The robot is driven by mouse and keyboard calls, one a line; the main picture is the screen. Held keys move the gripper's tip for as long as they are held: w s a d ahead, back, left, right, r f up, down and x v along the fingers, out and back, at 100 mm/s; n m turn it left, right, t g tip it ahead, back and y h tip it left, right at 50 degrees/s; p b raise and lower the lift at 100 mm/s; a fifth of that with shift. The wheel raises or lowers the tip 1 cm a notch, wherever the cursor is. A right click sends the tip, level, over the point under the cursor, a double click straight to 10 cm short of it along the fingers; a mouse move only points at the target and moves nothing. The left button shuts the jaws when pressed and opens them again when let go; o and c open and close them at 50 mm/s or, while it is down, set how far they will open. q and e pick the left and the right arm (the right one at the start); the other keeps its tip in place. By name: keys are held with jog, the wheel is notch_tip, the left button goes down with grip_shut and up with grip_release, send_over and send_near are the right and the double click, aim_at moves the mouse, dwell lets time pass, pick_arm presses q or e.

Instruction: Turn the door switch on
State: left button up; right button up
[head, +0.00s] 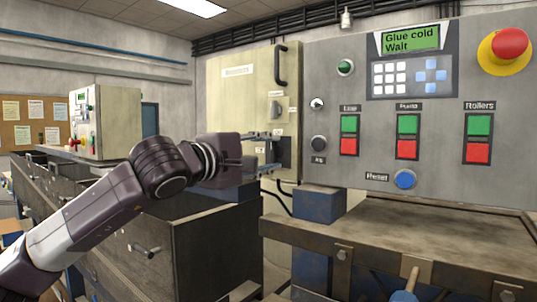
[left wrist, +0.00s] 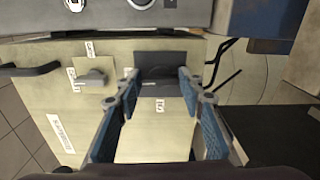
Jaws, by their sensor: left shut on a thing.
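The cream cabinet door (head: 232,88) has a black handle, a small knob and labels. A dark switch block, which I take for the door switch (head: 284,151), sits low on this door. My left gripper (head: 272,152) reaches it from the left, with its fingers at the block. In the left wrist view the two blue-padded fingers (left wrist: 158,76) point at the dark door switch (left wrist: 168,66), one on each side of its middle, and are shut on it. The exact contact and the switch's position are hard to see. My right gripper is out of view.
The grey control panel (head: 440,130) stands right of the door, with a display reading "Glue cold Wait", green and red buttons, and a red emergency stop (head: 508,44). A blue block (head: 318,204) and metal bench (head: 440,222) lie below. A grey knob (left wrist: 92,78) is beside the switch.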

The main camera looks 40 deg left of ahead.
pick_arm(q)
jog(key=shift+f+m, duration=0.1)
jog(key=shift+m, duration=0.3)
jog(key=o, duration=1.2)
jog(key=shift+c, duration=0.2)
